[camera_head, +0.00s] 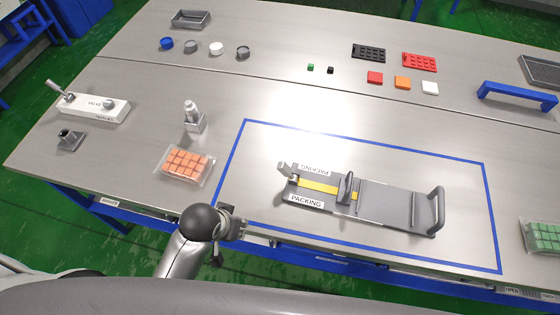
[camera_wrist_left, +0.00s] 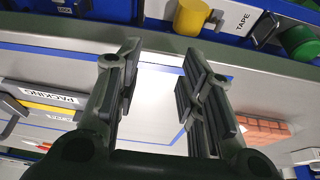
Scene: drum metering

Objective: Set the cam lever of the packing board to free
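The packing board (camera_head: 390,200) lies flat inside the blue outline on the table in the head view. It has a yellow strip, PACKING labels, an arched handle at its right end and a pale metal block (camera_head: 287,173) at its left end. A dark upright piece (camera_head: 347,187) stands across the strip; I cannot tell for sure which part is the cam lever, or its setting. My left gripper (camera_head: 234,228) is at the table's front edge, left of the board and apart from it. In the left wrist view its fingers (camera_wrist_left: 160,80) are spread and empty, with part of the board (camera_wrist_left: 45,112) at left. My right gripper is not seen.
A bag of orange cubes (camera_head: 184,165) lies behind and left of my left gripper. A bag of green cubes (camera_head: 544,237) lies at far right. The table between gripper and board is clear.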

